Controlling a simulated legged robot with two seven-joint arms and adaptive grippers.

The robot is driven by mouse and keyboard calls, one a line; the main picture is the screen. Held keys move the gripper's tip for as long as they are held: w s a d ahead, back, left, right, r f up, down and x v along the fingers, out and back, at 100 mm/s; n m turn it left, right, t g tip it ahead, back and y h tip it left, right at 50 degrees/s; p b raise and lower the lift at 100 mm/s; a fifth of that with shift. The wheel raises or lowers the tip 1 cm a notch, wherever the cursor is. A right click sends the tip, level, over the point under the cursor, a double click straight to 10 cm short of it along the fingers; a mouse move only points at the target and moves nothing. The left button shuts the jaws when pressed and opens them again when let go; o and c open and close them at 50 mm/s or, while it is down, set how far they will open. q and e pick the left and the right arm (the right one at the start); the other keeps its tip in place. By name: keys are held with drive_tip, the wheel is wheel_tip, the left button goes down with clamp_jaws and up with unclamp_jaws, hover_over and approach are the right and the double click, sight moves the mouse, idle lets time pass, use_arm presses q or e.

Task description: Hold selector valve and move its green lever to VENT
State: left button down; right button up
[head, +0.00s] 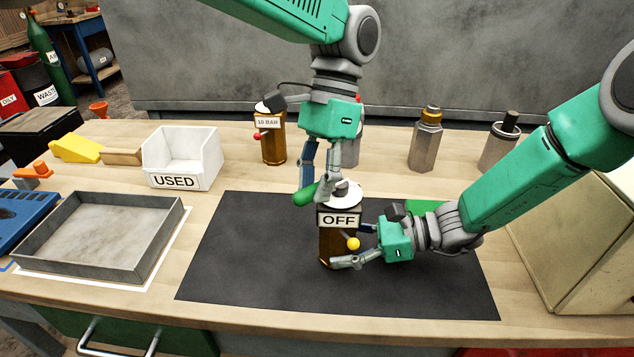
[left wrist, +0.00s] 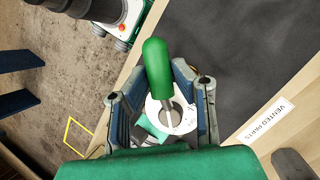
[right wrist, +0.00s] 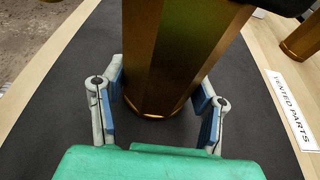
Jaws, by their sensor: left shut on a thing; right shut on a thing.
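The selector valve (head: 327,247) is a bronze body standing upright on the black mat, with a white top disc and an OFF plate on its front. A yellow ball (head: 353,244) shows at its front. Its green lever (head: 304,195) points left in the head view; in the left wrist view the lever (left wrist: 156,65) sticks up past the fingers. My left gripper (head: 322,188) is above the valve, shut on the lever near its hub. My right gripper (head: 350,246) is shut on the valve body, also between the fingers in the right wrist view (right wrist: 175,60).
The black mat (head: 240,260) is mostly clear on the left. A white USED bin (head: 183,160) and a grey tray (head: 95,235) stand left. A 10 BAR bronze part (head: 271,145) and metal parts (head: 426,145) stand behind. A beige box (head: 590,245) is at right.

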use_arm(q)
drive_tip(key=shift+a, duration=0.1)
use_arm(e)
drive_tip(key=shift+w+d, duration=0.1)
drive_tip(key=shift+d, duration=0.05)
use_arm(q)
drive_tip(key=c, duration=1.4)
unclamp_jaws()
drive_tip(key=shift+s, duration=0.1)
drive_tip(key=shift+o, duration=0.2)
drive_tip(key=v, duration=1.2)
